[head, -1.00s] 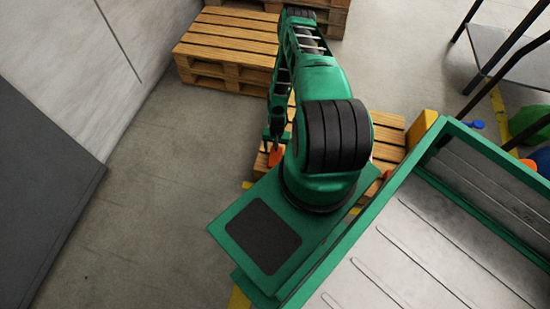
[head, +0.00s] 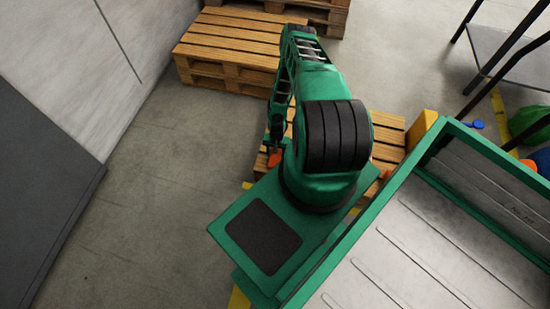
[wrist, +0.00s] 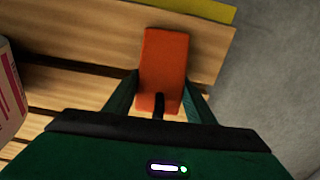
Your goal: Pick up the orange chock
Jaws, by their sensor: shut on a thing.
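The orange chock (wrist: 164,62) is between the two fingers of my gripper (wrist: 160,90) in the wrist view, over a wooden pallet. The gripper is shut on its near part, and the chock's far part sticks out beyond the fingertips. In the head view the chock (head: 274,159) shows as a small orange patch just below my gripper (head: 275,143), beside my arm. Whether the chock touches the pallet or hangs clear of it cannot be told.
The wooden pallet (head: 388,135) lies under and behind my arm. More pallets (head: 225,45) stand at the back. A white and pink object (wrist: 8,90) is at the left in the wrist view. Yellow block (head: 422,125) stands right of the pallet. Bare floor (head: 160,180) lies left.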

